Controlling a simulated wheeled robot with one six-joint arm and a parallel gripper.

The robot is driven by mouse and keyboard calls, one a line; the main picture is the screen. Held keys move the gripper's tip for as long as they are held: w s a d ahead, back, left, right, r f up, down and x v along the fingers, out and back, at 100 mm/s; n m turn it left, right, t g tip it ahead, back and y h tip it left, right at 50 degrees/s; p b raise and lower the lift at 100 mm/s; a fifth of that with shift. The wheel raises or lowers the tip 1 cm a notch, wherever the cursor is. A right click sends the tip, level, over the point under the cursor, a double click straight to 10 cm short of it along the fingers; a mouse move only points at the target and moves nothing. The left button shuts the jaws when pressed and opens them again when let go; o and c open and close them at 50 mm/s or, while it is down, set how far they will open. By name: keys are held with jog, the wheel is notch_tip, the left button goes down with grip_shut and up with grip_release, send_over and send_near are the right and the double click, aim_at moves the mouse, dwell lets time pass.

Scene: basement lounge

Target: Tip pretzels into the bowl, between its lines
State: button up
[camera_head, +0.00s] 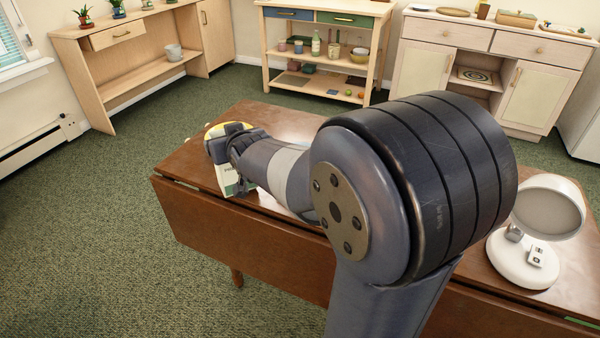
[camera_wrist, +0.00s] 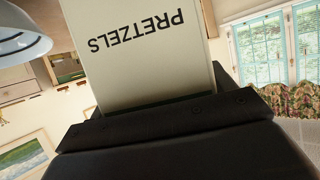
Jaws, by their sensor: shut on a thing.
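The pretzel box (camera_head: 229,178) is pale with a green lower part and stands near upright at the far left end of the brown table. My gripper (camera_head: 229,141) is around its upper part and shut on it. In the wrist view the pale box (camera_wrist: 145,50) fills the top middle, its word PRETZELS upside down in that picture. A yellow curved edge (camera_head: 214,130) shows behind my gripper; I cannot tell whether it is the bowl. A pale rounded thing (camera_wrist: 20,35) at the wrist view's top left may be a bowl.
The brown drop-leaf table (camera_head: 240,238) is largely covered by my arm in the head view. A white round-headed stand (camera_head: 523,262) is on its right side. A shelf unit (camera_head: 322,70) and cabinets (camera_head: 480,70) stand behind. Green carpet lies clear at left.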

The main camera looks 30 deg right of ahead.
jog(key=shift+m+h, duration=0.4)
jog(key=shift+h, duration=0.2)
jog(key=shift+s+d+r+b, duration=0.1)
jog(key=shift+s+d+b, duration=0.15)
jog(key=shift+s+b, duration=1.1)
jog(key=shift+s+d+r+b, duration=0.1)
jog(key=shift+s+d+b, duration=0.15)
jog(key=shift+b, duration=2.15)
jog(key=shift+s+d+r+b, duration=0.15)
jog(key=shift+s+b, duration=0.65)
jog(key=shift+b, duration=1.1)
jog(key=shift+f, duration=0.1)
